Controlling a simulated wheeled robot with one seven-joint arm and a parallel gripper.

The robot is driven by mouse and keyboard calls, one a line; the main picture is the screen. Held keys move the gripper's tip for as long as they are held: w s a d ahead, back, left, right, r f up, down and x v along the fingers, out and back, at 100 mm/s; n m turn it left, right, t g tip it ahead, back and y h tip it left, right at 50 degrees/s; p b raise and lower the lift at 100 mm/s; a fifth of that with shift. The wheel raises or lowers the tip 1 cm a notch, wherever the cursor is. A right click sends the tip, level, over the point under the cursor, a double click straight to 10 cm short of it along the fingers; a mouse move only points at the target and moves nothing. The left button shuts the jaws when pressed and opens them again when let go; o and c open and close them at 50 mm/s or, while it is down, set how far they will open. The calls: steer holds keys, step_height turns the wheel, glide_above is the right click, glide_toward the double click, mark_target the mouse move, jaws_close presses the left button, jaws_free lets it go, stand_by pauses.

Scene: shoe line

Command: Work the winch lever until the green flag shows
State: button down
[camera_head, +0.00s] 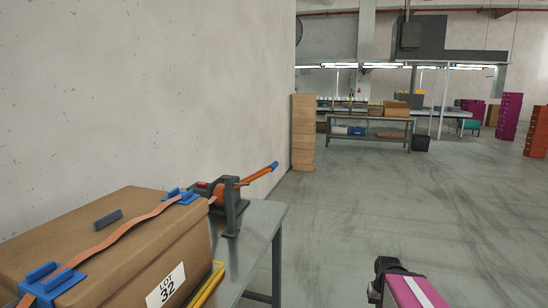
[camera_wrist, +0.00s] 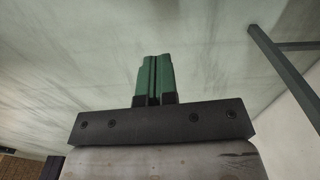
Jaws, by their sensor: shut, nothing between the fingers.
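The winch (camera_head: 231,205) stands on the metal table behind the box, a dark frame with an orange strap drum. Its orange lever (camera_head: 257,175) slants up to the right and ends in a blue grip (camera_head: 275,165). An orange strap (camera_head: 130,232) runs from the winch over the cardboard box (camera_head: 60,222), through blue corner pieces. I see no green flag. In the wrist view my gripper (camera_wrist: 154,58) has its green fingers together, with nothing between them. It points over the floor, apart from the winch. In the head view part of my arm (camera_head: 405,285) shows at the bottom right.
The metal table (camera_head: 262,222) stands against the concrete wall (camera_head: 140,90). A yellow bar (camera_head: 207,287) lies beside the box. A dark grey block (camera_head: 108,219) sits on the box. Stacked cartons (camera_head: 303,132) stand past the wall's end.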

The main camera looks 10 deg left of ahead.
steer(key=w+a+r+t+h, duration=0.1)
steer(key=w+a+r+t, duration=0.1)
steer(key=w+a+r, duration=2.25)
steer(key=s+a+r, duration=0.1)
steer(key=a+r, duration=0.6)
steer(key=r, duration=0.4)
steer(key=s+a+r, duration=0.1)
steer(key=a+r, duration=0.6)
steer(key=r, duration=0.4)
steer(key=s+a+r+m+t, duration=0.1)
steer(key=a+r, duration=0.6)
steer(key=r, duration=0.5)
steer(key=shift+s+a, duration=0.15)
steer(key=shift+s, duration=0.05)
